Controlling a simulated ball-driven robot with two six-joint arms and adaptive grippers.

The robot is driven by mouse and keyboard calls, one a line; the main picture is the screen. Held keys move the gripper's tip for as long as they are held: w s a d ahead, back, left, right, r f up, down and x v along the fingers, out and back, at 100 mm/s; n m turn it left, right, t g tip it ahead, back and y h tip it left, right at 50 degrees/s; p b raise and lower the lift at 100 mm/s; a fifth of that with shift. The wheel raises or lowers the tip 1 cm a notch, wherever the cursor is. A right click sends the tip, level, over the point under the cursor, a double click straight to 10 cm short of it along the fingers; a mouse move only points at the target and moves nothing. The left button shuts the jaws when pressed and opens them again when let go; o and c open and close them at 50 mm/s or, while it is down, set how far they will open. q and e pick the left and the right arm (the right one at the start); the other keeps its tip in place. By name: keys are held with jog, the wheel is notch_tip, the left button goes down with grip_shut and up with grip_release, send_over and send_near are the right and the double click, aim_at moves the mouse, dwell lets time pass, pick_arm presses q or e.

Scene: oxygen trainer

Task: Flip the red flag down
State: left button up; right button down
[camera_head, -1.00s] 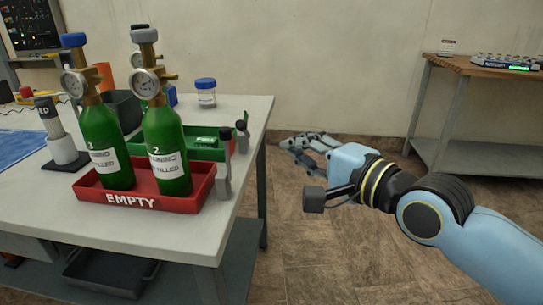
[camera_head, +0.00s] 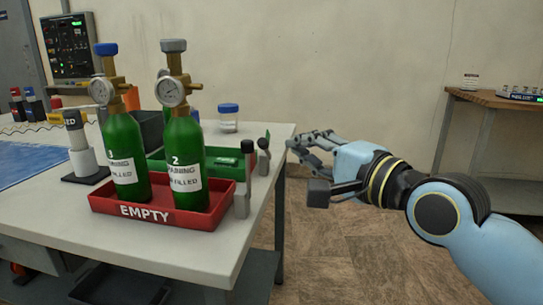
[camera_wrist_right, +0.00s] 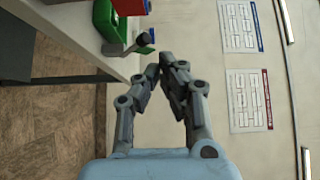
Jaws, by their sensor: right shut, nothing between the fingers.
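No red flag can be made out for certain. A grey post (camera_head: 241,200) with a dark knob stands at the right end of the red EMPTY tray (camera_head: 105,207). A second grey post (camera_head: 263,163) with a dark knob stands behind it, by the green tray (camera_head: 157,165), with a small dark green piece at its top. My right gripper (camera_head: 292,146) is shut and empty, just right of the second post and apart from it, by the table's right edge. In the right wrist view its fingertips (camera_wrist_right: 166,66) meet, below a dark-knobbed post (camera_wrist_right: 135,46). My left gripper is out of view.
Two green cylinders (camera_head: 127,160) (camera_head: 184,150) with gauges stand in the red tray on the grey table (camera_head: 150,245). A blue-lidded jar (camera_head: 228,120) stands behind. A wooden bench (camera_head: 480,97) is at far right. The floor between is clear.

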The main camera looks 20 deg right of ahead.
aim_at(251, 167)
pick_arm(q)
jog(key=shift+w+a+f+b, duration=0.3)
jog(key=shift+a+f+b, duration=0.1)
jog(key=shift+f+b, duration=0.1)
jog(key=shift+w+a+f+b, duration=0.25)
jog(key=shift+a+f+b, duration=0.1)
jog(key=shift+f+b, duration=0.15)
pick_arm(e)
jog(key=w+a, duration=0.2)
jog(key=a, duration=0.2)
jog(key=shift+w+a, duration=0.3)
jog(key=shift+w, duration=0.1)
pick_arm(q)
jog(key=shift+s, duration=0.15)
